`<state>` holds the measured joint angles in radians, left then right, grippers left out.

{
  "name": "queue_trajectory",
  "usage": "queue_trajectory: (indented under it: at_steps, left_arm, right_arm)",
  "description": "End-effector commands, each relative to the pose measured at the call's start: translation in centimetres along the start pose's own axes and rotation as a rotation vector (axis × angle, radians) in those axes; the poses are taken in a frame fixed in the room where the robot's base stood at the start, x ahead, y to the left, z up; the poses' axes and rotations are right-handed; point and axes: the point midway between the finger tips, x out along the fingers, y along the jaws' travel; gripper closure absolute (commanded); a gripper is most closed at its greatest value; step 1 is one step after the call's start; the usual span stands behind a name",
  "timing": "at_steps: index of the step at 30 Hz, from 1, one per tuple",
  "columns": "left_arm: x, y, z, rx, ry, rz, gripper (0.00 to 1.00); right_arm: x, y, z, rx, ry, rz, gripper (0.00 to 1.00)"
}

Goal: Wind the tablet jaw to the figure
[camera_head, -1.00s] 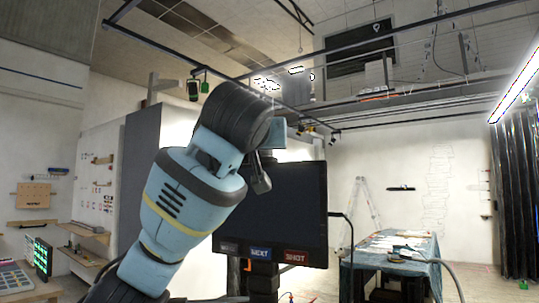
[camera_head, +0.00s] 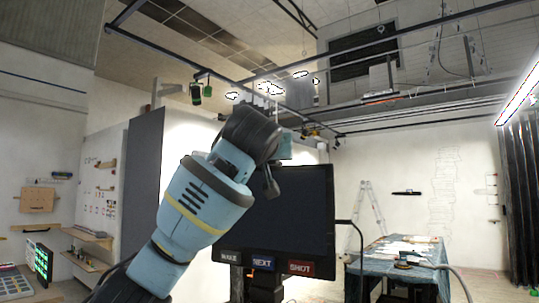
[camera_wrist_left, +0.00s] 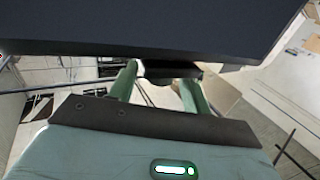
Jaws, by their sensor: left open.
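A dark tablet screen (camera_head: 300,212) stands upright in the middle of the head view, with WAKE, NEXT and SHOT labels (camera_head: 262,261) along its lower edge. My left arm crosses in front of its left side. My left gripper (camera_head: 277,170) is near the screen's upper left, mostly hidden by the wrist. In the left wrist view, its two green fingers (camera_wrist_left: 158,88) are apart. A small dark block (camera_wrist_left: 168,70) shows between their tips, below a long dark slab (camera_wrist_left: 150,35); contact cannot be told. No jaw figure is readable. My right gripper is out of view.
A cloth-covered table (camera_head: 400,262) with papers stands at the right, with a stepladder (camera_head: 370,208) behind it. A tall grey panel (camera_head: 144,175) and shelves (camera_head: 88,236) are at the left. Rails and hanging lamps are overhead.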

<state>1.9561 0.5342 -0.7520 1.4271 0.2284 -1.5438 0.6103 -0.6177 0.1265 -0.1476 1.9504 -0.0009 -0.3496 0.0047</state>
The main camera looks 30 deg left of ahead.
Motion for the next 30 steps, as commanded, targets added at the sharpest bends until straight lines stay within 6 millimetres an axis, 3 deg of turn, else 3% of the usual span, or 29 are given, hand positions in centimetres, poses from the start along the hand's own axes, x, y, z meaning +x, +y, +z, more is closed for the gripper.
queue_trajectory:
  at_steps: [6,15,24,30]
  left_arm:
    - [1.3,0.0,-0.1,0.000,0.001,0.001,0.51]
    - [1.4,0.0,-0.1,0.000,0.001,0.001,0.53]
    - [1.4,0.0,0.0,0.000,0.001,0.001,0.92]
    - [1.4,0.0,0.0,-0.001,0.000,0.011,0.94]
  right_arm:
    - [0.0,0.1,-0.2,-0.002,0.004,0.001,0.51]
    - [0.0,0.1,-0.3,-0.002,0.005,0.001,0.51]
    - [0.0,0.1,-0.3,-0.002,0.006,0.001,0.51]
    - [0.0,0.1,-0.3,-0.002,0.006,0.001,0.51]
